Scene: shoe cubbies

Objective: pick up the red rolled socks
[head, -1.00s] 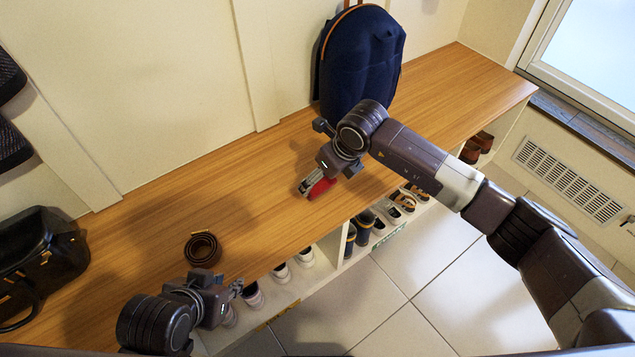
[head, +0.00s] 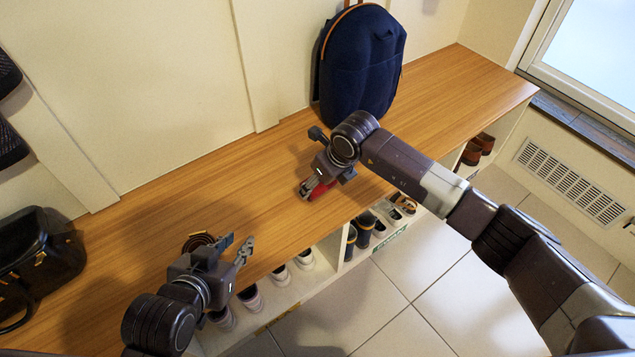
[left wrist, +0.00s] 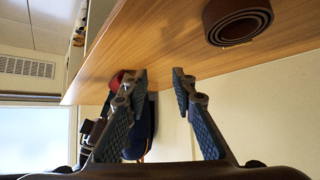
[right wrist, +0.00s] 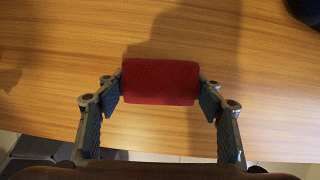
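The red rolled socks (head: 320,191) lie on the wooden bench top near its front edge, partly hidden by my right gripper (head: 311,188) in the head view. In the right wrist view the socks (right wrist: 160,82) sit between the two spread fingertips of my right gripper (right wrist: 160,90), one at each end of the roll. I cannot tell whether the fingertips touch it. My left gripper (head: 239,243) is open and empty above the bench's front edge, near the brown rolled belt. Its parted fingers also show in the left wrist view (left wrist: 161,76).
The rolled belt (head: 199,241) lies on the bench top (head: 150,220). A black bag (head: 40,255) is at the left and a navy backpack (head: 358,65) stands at the back. Shoes (head: 364,225) fill cubbies below. The bench right of the backpack is clear.

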